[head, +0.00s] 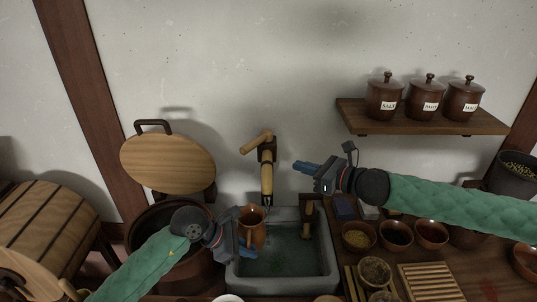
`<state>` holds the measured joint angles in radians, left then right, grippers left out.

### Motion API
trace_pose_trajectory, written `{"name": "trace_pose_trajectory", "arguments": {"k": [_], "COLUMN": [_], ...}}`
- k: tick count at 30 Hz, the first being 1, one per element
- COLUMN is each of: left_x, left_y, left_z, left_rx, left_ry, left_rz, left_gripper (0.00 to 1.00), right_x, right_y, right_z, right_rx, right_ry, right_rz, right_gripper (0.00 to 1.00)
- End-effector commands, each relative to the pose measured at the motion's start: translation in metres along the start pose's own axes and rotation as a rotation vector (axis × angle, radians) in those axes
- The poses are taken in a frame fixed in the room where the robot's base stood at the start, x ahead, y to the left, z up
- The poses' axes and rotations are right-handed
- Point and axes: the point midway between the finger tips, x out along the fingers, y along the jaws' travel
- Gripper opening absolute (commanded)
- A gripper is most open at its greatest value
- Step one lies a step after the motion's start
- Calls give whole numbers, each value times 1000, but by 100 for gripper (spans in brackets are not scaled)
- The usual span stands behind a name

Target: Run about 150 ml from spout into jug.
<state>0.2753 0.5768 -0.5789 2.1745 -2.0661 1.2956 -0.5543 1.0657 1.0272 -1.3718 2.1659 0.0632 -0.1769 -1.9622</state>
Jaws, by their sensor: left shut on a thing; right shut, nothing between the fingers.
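The wooden spout (267,178) comes out of the wall above the sink, with a wooden tap handle (257,142) at its top, tilted across. The brown jug (252,226) is upright over the left part of the sink, near and just below the spout's lower end. My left gripper (245,246) is shut on the jug from its near left side and covers part of it. I cannot see the level inside the jug or tell whether liquid runs. My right gripper (304,167) is shut and empty, to the right of the spout and apart from the handle.
The stone sink (328,270) holds water. A large dark pot (150,222) stands left of it, a round wooden lid (168,164) behind. Several spice bowls (358,236) crowd the counter at right. A shelf (420,119) with three labelled jars (384,99) hangs above.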

Motion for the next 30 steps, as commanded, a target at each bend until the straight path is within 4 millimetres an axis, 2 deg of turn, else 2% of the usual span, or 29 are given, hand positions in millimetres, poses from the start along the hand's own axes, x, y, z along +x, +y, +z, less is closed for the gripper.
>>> {"name": "trace_pose_trajectory", "arguments": {"k": [5, 23, 30], "left_x": [0, 0, 0], "left_y": [0, 0, 0], "left_z": [1, 1, 1], "left_rx": [1, 1, 1], "left_ry": [-1, -1, -1], "left_rz": [1, 1, 1], "left_gripper": [0, 0, 0], "right_x": [11, 97, 125], "right_y": [2, 2, 2], "right_z": [0, 0, 9], "right_rx": [-5, -3, -3], "right_ry": [-2, -2, -2], "right_rz": [7, 5, 4], "right_gripper": [0, 0, 0]}}
